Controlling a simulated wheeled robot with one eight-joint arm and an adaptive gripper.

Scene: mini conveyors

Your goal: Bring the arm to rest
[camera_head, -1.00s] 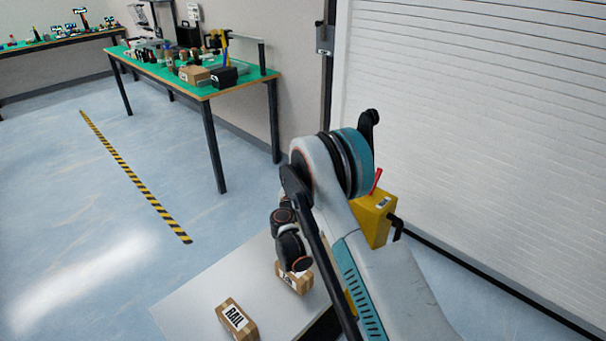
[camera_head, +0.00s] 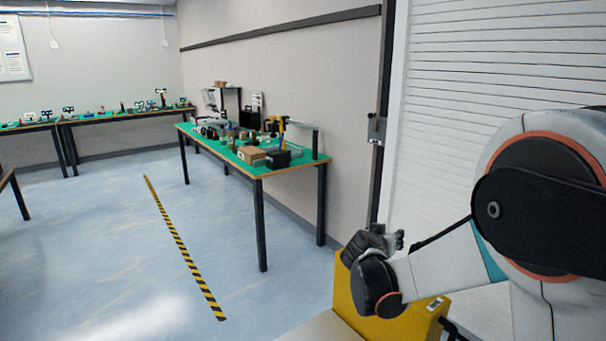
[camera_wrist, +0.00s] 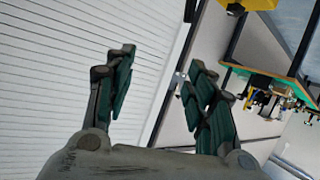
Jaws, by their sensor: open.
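My gripper (camera_wrist: 160,85) shows in the wrist view with its two dark green fingers spread wide apart. It is open, with nothing between the fingers. In the head view my arm is folded at the right, in front of the white shutter. The end of the arm, seen side-on, is above a yellow box (camera_head: 415,323). The fingers are hard to make out there.
A green-topped workbench (camera_head: 300,165) with tools and small boxes stands against the wall. Another long bench (camera_head: 130,116) is at the back left. A white ribbed shutter (camera_head: 480,60) is close behind my arm. The floor around the striped tape (camera_head: 180,240) is clear.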

